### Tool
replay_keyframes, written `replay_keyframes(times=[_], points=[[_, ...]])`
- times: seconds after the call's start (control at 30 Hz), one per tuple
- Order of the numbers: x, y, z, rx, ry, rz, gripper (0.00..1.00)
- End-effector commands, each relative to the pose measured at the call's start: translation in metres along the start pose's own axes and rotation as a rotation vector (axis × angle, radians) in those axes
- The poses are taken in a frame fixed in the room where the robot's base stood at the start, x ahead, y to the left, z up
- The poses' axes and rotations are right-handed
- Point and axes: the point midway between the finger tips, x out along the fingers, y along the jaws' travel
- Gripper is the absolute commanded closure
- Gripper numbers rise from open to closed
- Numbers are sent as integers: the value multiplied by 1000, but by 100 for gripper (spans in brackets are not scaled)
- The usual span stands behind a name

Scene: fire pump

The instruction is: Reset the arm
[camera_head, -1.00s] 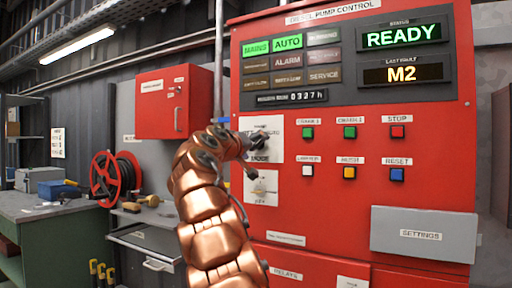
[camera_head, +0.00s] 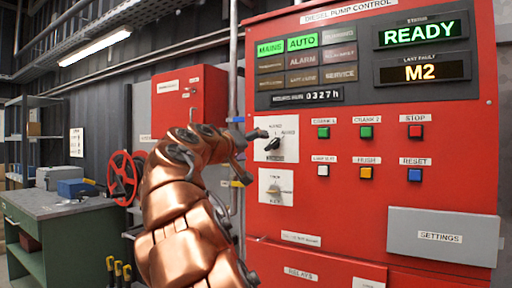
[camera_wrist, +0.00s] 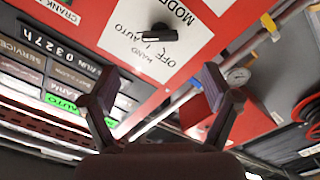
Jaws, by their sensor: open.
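My copper arm (camera_head: 185,215) reaches up in front of the red pump control panel (camera_head: 450,170). My gripper (camera_head: 252,143) is just left of the black mode knob (camera_head: 273,143), and it overlaps the edge of the knob's white plate. In the wrist view my gripper (camera_wrist: 160,86) has its two fingers wide apart with nothing between them. The mode knob (camera_wrist: 158,35) shows beyond the fingertips, apart from them, on a plate lettered HAND, OFF and AUTO. Its marked end appears to be on the AUTO side. The AUTO lamp (camera_head: 303,43) is lit green.
A second knob (camera_head: 274,189) sits below the mode knob. Several push buttons and a grey SETTINGS box (camera_head: 442,237) are to the right.

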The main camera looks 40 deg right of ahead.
Motion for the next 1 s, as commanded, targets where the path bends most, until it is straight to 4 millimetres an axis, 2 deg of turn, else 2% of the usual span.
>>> replay_keyframes(times=[0.7,0.77,0.87,1.0], points=[[-3,-2,4,-3,-11,-7,13],[-3,-4,12,-7,-29,-21,13],[-5,-14,34,-16,-80,-64,13],[-13,-36,84,-41,-193,-164,13]])
